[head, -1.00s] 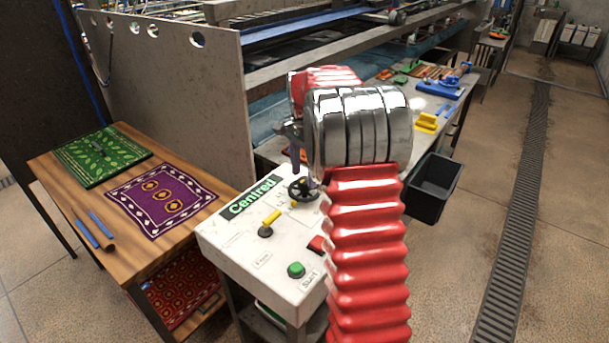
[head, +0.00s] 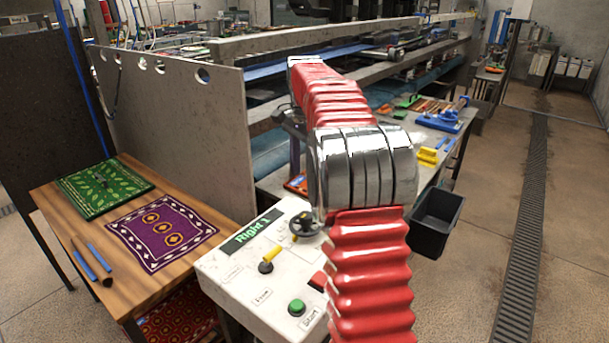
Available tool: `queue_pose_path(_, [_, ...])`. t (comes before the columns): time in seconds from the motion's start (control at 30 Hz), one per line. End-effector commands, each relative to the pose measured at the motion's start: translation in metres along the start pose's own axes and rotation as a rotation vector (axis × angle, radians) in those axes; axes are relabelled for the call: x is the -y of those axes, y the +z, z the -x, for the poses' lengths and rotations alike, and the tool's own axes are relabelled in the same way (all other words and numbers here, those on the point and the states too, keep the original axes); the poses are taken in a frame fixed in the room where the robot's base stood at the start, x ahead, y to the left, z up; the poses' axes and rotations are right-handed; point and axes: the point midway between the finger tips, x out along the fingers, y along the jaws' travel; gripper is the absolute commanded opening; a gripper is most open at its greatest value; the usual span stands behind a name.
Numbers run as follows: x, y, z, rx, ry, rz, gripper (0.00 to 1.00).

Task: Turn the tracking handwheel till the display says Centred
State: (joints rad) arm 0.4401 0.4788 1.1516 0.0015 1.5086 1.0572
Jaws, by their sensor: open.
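The dark round tracking handwheel (head: 304,225) sits on the top of the white control box, at its back right corner. The green display (head: 252,236) to its left reads "Right" followed by a small mark, perhaps 1. My gripper (head: 295,168) is above the handwheel, apart from it and pointing down. It is open and empty. My arm hides part of its body and the right side of the control box.
The control box also has a yellow-handled lever (head: 269,259) and a green start button (head: 297,307). A wooden table (head: 75,229) with small rugs stands at left. A grey upright panel (head: 190,130) rises behind. A black bin (head: 436,222) is at right.

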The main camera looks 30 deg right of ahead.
Motion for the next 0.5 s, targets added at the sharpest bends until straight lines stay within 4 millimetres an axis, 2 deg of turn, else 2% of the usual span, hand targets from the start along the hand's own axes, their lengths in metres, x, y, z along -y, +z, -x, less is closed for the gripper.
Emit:
queue_pose_path(0.27, [-0.0018, -0.0007, 0.0011, -0.001, -0.001, -0.023, 0.51])
queue_pose_path(0.5, [-0.0042, -0.0009, 0.0013, -0.001, 0.001, -0.238, 0.51])
